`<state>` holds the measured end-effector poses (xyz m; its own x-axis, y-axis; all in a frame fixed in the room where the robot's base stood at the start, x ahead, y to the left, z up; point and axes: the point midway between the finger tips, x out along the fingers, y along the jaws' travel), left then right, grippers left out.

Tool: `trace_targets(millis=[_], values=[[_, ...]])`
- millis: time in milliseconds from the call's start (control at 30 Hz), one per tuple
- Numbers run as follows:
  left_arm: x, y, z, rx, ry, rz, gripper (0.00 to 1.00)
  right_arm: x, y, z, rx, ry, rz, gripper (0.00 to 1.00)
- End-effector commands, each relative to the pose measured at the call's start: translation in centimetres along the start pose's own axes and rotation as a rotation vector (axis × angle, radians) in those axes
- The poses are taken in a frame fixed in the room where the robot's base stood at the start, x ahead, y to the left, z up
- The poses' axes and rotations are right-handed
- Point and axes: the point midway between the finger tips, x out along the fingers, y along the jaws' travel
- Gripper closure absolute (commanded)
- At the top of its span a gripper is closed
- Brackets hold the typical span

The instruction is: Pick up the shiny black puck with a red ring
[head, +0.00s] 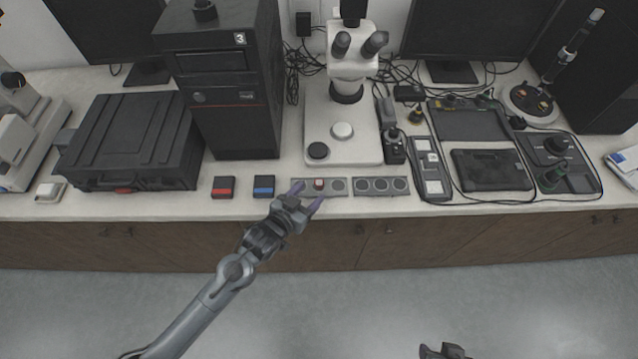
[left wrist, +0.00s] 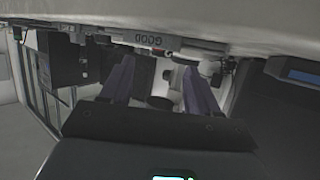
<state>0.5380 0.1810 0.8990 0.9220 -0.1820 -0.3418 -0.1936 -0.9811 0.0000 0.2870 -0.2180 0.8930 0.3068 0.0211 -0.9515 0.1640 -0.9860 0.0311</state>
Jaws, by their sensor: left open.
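A small puck with red on its top (head: 319,184) sits in the left grey tray (head: 300,185) on the counter, below the microscope. At this size I cannot tell its black sides from the tray. My left gripper (head: 308,197) is open and empty, its purple fingers at the counter's front edge just in front of the puck. In the left wrist view the two fingers (left wrist: 160,85) stand apart, with a tray label reading GOOD (left wrist: 146,40) beyond them, upside down. My right gripper (head: 443,351) shows only as a dark piece at the bottom edge.
A microscope (head: 343,120) stands behind the trays. A second grey tray (head: 380,186) with round recesses lies to the right. A red-marked box (head: 223,187) and a blue-marked box (head: 264,186) lie to the left. The floor in front of the counter is clear.

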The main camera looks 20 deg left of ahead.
Motion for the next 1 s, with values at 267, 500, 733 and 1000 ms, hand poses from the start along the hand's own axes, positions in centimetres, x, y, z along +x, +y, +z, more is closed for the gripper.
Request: trace_targets(millis=[267,500,733,1000], values=[[2.5,-0.3,-0.2,0.000,0.001,0.000,0.39,0.5,0.2,0.2,-0.008,-0.001,0.007,0.57],[5.0,-0.3,-0.2,0.000,0.000,0.001,0.39,0.8,0.2,0.3,-0.007,-0.001,0.006,0.57],[5.3,-0.3,-0.2,0.001,-0.001,0.001,0.39,0.8,0.1,0.2,-0.003,0.000,0.003,0.57],[5.3,-0.3,-0.2,0.001,-0.001,0.000,0.70,0.8,-0.1,0.2,0.002,0.000,-0.001,0.57]])
